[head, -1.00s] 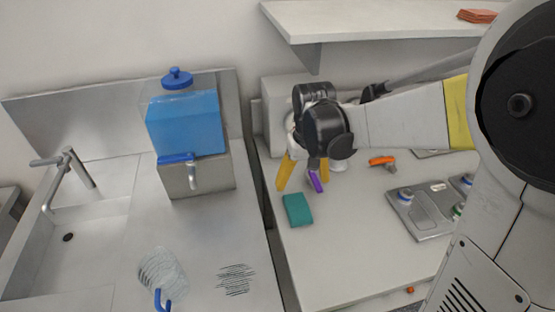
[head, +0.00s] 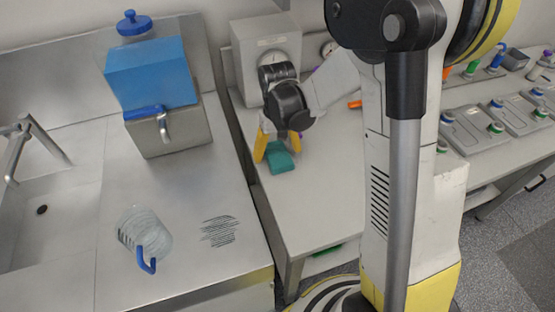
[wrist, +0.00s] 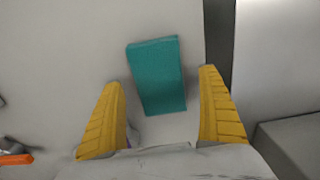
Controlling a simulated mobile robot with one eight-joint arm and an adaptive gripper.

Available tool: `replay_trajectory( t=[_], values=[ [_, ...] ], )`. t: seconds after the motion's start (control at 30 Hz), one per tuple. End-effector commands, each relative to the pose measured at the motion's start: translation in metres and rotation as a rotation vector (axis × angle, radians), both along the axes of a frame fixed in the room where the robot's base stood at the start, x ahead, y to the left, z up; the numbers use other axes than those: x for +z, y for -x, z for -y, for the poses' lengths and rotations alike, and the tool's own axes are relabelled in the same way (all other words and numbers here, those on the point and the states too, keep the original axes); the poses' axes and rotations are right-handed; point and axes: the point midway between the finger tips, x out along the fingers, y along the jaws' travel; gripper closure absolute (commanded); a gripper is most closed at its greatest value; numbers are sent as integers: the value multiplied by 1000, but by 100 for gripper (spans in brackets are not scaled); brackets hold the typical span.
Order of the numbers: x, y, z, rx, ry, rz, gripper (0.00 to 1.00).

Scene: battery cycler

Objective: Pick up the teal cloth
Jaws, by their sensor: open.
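The teal cloth (head: 280,158) is a small folded block lying on the white table, near its left edge. In the wrist view the teal cloth (wrist: 157,76) lies ahead of and between the two yellow fingers. My gripper (head: 277,148) is open, with its fingers pointing down over the table at the cloth. In the wrist view my gripper (wrist: 165,105) has nothing between its fingertips but bare table and the cloth's near part. I cannot tell the exact height of the fingertips above the cloth.
A steel sink counter with a blue water tank (head: 153,75) stands to the left, across a narrow gap. A clear jug (head: 143,232) lies on that counter. An orange object (wrist: 16,159) lies left of my gripper. Grey trays (head: 470,128) sit at the right. A pale box (head: 265,50) stands behind.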

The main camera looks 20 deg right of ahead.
Motion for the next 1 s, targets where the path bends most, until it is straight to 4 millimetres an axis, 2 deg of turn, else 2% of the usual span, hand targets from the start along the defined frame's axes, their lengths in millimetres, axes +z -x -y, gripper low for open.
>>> replay_trajectory(
  t=[0.07, 0.27, 0.3, 0.47, 0.8, 1.0],
  values=[
    [-11, 0, 0, 0, 0, 0, 12],
    [-11, 0, 0, 0, 0, 0, 12],
    [-11, 0, 0, 0, 0, 0, 17],
    [-11, 0, 0, 0, 0, 0, 66],
    [-9, 0, 0, 0, 0, 0, 67],
    [10, 0, 0, 0, 0, 0, 67]
  ],
)
